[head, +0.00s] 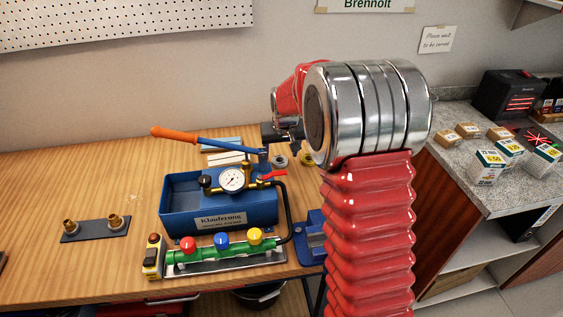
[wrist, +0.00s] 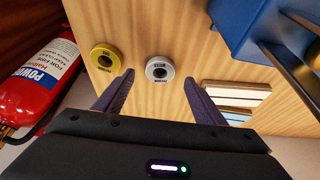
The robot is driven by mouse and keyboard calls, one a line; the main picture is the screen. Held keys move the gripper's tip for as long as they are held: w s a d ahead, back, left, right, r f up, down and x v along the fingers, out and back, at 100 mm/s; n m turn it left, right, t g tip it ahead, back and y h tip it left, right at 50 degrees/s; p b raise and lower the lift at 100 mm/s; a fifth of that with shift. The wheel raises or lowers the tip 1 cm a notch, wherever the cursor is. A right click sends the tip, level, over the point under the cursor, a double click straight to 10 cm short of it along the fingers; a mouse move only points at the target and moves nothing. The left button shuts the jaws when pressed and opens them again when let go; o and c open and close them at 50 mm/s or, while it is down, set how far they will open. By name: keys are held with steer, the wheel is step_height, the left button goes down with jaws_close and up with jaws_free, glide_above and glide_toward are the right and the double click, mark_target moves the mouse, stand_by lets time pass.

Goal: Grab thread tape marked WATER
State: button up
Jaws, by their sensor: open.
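Two tape rolls lie flat on the wooden bench. A white-grey roll (wrist: 159,69) sits in the wrist view between and just beyond the open fingertips of my gripper (wrist: 159,82). A yellow roll (wrist: 105,58) lies to its left, outside the left finger. Both have small dark printing that is too small to read surely. In the head view the grey roll (head: 281,161) and yellow roll (head: 306,159) lie behind the blue pump, below my gripper (head: 282,133), which my arm partly hides. My gripper is empty and apart from both rolls.
A blue test pump (head: 225,200) with an orange-handled lever stands beside the rolls. White and blue strips (wrist: 236,95) lie to the right in the wrist view. A red fire extinguisher (wrist: 45,85) is at the left, beyond the bench edge.

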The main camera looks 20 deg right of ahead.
mark_target(280, 160)
steer(key=shift+x, duration=1.9)
steer(key=shift+s, duration=0.1)
steer(key=shift+c, duration=0.4)
steer(key=c, duration=1)
